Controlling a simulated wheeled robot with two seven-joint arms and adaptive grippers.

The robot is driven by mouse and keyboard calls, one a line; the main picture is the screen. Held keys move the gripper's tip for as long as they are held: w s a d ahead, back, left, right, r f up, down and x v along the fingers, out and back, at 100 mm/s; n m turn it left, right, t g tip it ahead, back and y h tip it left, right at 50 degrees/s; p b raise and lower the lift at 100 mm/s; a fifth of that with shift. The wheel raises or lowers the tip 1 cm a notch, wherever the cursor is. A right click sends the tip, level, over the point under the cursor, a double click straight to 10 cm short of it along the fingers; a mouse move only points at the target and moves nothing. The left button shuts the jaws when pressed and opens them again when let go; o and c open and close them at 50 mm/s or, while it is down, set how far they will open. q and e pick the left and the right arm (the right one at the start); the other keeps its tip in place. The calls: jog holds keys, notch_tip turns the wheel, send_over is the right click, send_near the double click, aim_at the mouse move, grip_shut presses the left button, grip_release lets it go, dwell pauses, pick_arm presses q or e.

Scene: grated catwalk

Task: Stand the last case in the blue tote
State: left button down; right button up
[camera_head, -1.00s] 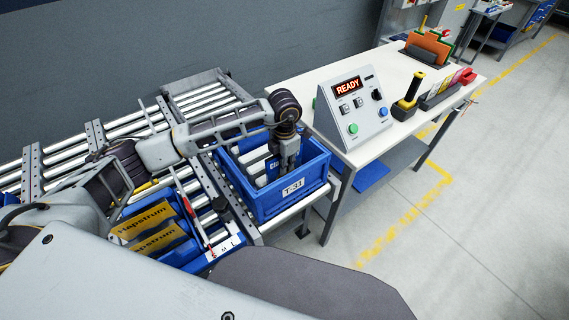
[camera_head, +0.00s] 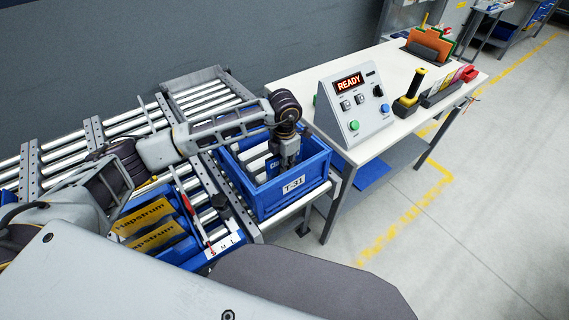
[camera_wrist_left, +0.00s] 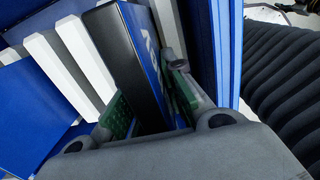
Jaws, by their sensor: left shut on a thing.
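The blue tote (camera_head: 262,202), marked T-31, stands on the roller conveyor with several white-edged cases (camera_head: 256,163) upright inside it. My left gripper (camera_head: 287,163) reaches down into the tote near its right side. In the left wrist view my left gripper (camera_wrist_left: 150,100) is shut on a case (camera_wrist_left: 130,60) with a blue face and a black edge, its green pads on either side. The case stands roughly upright beside the white-edged cases (camera_wrist_left: 60,45), close to the tote's wall (camera_wrist_left: 232,50). Its lower end is hidden. My right gripper is not in view.
Another blue bin with yellow Hapstrum boxes (camera_head: 146,217) sits to the left on the rollers. A white table (camera_head: 375,75) to the right bears a control box reading READY (camera_head: 352,105), a yellow-and-black hand tool (camera_head: 410,92) and a red item (camera_head: 468,74).

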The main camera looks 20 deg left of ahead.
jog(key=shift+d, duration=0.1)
pick_arm(q)
jog(key=c, duration=1.4)
grip_release()
jog(key=shift+o, duration=0.3)
jog(key=o, duration=0.3)
jog(key=shift+o, duration=0.2)
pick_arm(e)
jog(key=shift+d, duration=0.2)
pick_arm(q)
jog(key=shift+r, duration=0.15)
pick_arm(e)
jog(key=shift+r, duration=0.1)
pick_arm(q)
jog(key=shift+r+p, duration=1.95)
jog(key=shift+r, duration=1.95)
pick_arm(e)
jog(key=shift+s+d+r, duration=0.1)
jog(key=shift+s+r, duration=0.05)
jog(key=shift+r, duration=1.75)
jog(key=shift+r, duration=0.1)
